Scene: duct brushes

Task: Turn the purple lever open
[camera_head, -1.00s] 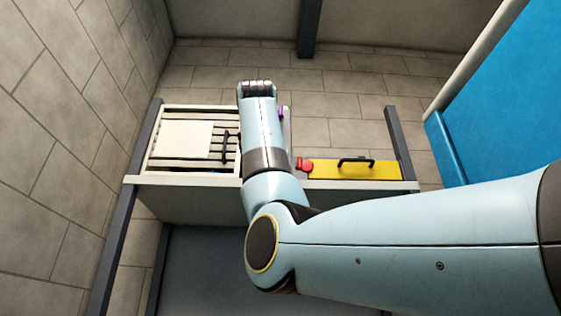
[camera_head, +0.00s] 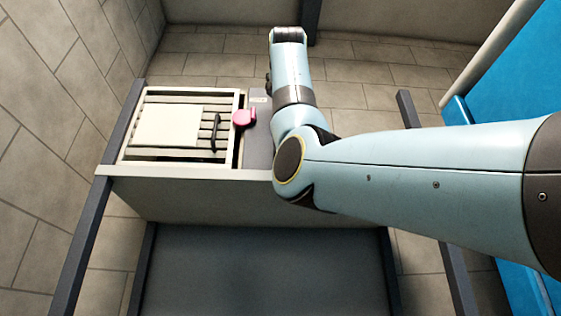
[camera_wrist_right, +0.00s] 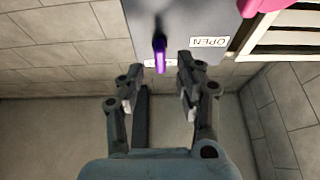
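The purple lever (camera_wrist_right: 160,52) is on a grey panel (camera_wrist_right: 187,18) in the right wrist view. Its lower end reaches toward the space between the fingertips of my right gripper (camera_wrist_right: 167,66). The gripper is open, with one finger on each side of the lever's end and no visible grip on it. Whether a finger touches the lever is unclear. A white label reading OPEN (camera_wrist_right: 209,41) sits right of the lever, and another label is partly behind it. In the head view my right arm hides the lever. My left gripper is not in view.
A pink part (camera_head: 244,118) sits at the left edge of the grey panel, beside a slatted vent (camera_head: 146,153) with a pale plate (camera_head: 166,126) and black handle (camera_head: 215,132). A dark post (camera_head: 407,110) stands right. Tiled walls enclose the space.

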